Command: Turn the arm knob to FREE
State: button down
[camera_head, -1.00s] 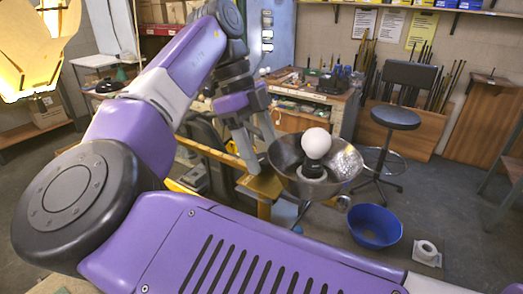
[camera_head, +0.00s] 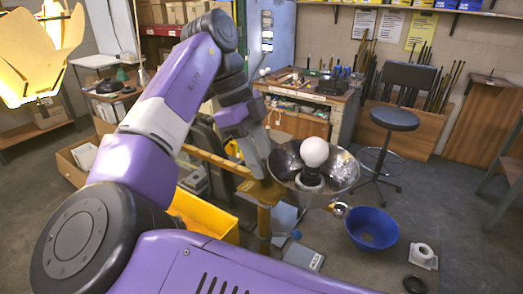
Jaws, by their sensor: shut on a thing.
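The lamp shade (camera_head: 345,172) is a silver bowl that opens upward, with a white bulb (camera_head: 314,152) standing in a dark socket (camera_head: 309,178) inside it. My gripper (camera_head: 263,172) reaches down from the upper left, and its tips end at the left edge of the shade. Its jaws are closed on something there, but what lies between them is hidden. I cannot make out the arm knob or a FREE mark. A small round metal piece (camera_head: 340,208) shows below the shade; I cannot tell what it is.
A blue bowl (camera_head: 372,238), a white roll (camera_head: 423,251) and a dark ring (camera_head: 414,284) lie on the surface at right. A yellow bin (camera_head: 200,215) stands left of the shade. A stool (camera_head: 395,119) and a cluttered workbench (camera_head: 310,90) stand behind.

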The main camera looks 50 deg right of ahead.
jog(key=n+h+p, duration=0.1)
jog(key=n+p, duration=0.1)
jog(key=n, duration=0.1)
jog(key=shift+a+r+t+p, duration=0.1)
jog(key=shift+r+t+p, duration=0.05)
jog(key=shift+t+p, duration=0.15)
jog(key=shift+s+a+n+t+h+p, duration=0.1)
jog(key=shift+n+t+h+p, duration=0.3)
jog(key=shift+n, duration=0.6)
jog(key=shift+n+t+h+p, duration=0.2)
jog(key=shift+n+p, duration=0.35)
jog(key=shift+n, duration=0.45)
jog(key=c, duration=0.9)
grip_release()
jog(key=shift+o, duration=0.2)
jog(key=shift+f, duration=0.2)
